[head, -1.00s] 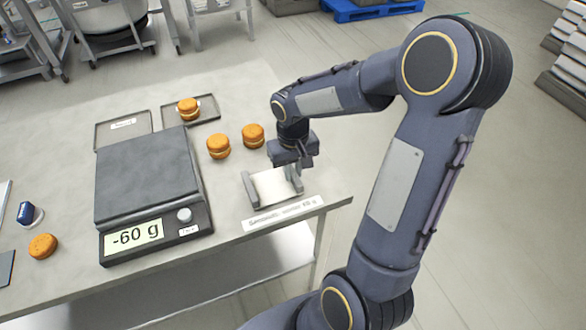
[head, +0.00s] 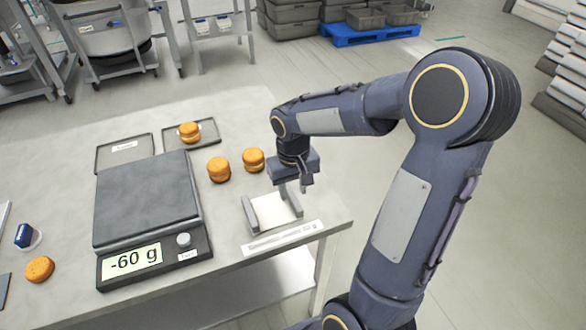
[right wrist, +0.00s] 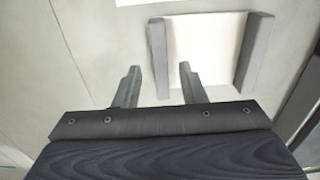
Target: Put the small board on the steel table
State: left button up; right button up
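A small white board (head: 271,211) lies flat between two grey side bars near the right front corner of the steel table (head: 240,105). The board also shows in the right wrist view (right wrist: 205,48), beyond my fingers. My right gripper (head: 294,188) is above the far side of the board, pointing down. My left gripper is not in view.
A black scale (head: 147,200) reading -60 g stands left of the board. Filled rounds (head: 219,169) sit behind it, one on a small dark tray (head: 207,137). A label strip (head: 283,238) lies along the front edge. A blue-capped item (head: 24,235) is at the far left.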

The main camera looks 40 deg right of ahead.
notch_tip(320, 180, up, 9)
jog(key=s+a+t+y, duration=0.2)
jog(key=s+a, duration=0.3)
jog(key=s, duration=0.3)
jog(key=s+a+n+t+y, duration=0.1)
jog(key=s+a+t, duration=0.2)
jog(key=s, duration=0.4)
jog(key=shift+s+a+t+y, duration=0.3)
jog(key=shift+s+a+y, duration=0.1)
jog(key=shift+a, duration=0.5)
